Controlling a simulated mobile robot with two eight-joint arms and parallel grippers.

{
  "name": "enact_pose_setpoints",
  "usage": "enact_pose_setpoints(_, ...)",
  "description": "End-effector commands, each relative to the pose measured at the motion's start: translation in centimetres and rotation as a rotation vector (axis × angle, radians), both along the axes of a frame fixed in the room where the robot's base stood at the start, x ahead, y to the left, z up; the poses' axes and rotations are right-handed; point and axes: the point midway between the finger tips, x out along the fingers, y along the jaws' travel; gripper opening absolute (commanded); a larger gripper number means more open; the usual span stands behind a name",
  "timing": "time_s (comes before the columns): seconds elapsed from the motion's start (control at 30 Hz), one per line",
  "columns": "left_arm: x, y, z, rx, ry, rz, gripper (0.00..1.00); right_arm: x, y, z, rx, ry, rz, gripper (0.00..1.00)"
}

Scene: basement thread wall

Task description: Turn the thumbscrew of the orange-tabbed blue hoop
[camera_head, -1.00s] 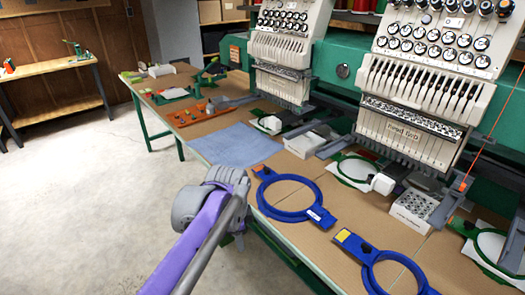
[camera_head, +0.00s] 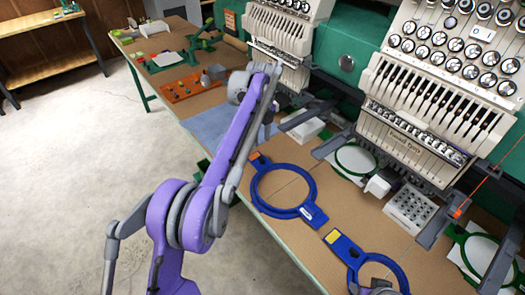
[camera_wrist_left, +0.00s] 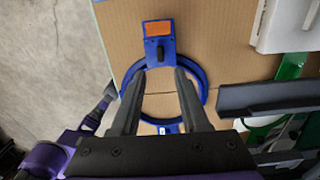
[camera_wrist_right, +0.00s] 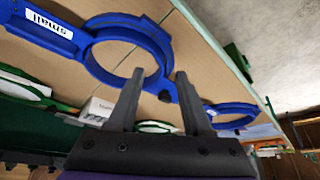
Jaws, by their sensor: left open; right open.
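The orange-tabbed blue hoop (camera_head: 313,189) lies flat on the cardboard-brown table, its orange tab (camera_head: 255,156) at the far left end. In the left wrist view the orange tab (camera_wrist_left: 158,29) is at the top, with the dark thumbscrew (camera_wrist_left: 160,52) just below it. My left gripper (camera_wrist_left: 161,74) is open and empty above the hoop, its fingertips on either side of the line below the thumbscrew, apart from it. In the head view my left gripper (camera_head: 268,118) is partly hidden by its arm. My right gripper (camera_wrist_right: 160,73) is open and empty near a second blue hoop (camera_wrist_right: 100,65).
The second blue hoop has a yellow tab (camera_head: 333,237) in the head view. A blue cloth (camera_head: 208,128) lies beyond the orange-tabbed hoop. Embroidery heads (camera_head: 425,100), green hoops (camera_head: 355,160) and a white perforated box (camera_head: 410,208) stand along the back.

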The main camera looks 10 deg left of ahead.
Motion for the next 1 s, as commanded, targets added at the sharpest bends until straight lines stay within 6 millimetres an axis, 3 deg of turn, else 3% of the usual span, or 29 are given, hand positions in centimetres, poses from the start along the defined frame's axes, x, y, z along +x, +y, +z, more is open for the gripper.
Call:
enact_pose_setpoints(0.2, 0.0, 0.0, -4.4, 0.000, 0.000, 0.001, 0.45, -0.1, 0.0, -0.7, 0.000, 0.003, 0.000, 0.50)
enact_pose_setpoints(0.4, 0.0, 0.0, -7.5, 0.000, 0.000, 0.002, 0.45, -0.2, 0.0, -0.9, 0.000, 0.004, 0.000, 0.50)
enact_pose_setpoints(0.6, 0.0, 0.0, -8.8, -0.001, -0.001, 0.002, 0.45, -0.2, 0.0, -1.0, 0.000, 0.004, 0.000, 0.50)
enact_pose_setpoints(0.87, 0.0, 0.0, -8.8, 0.000, -0.001, 0.002, 0.45, -0.2, 0.0, -1.0, 0.000, 0.004, 0.000, 0.50)
enact_pose_setpoints(1.0, 0.0, 0.0, -8.8, 0.000, -0.001, 0.002, 0.22, -0.2, 0.0, -1.0, 0.000, 0.004, 0.000, 0.50)
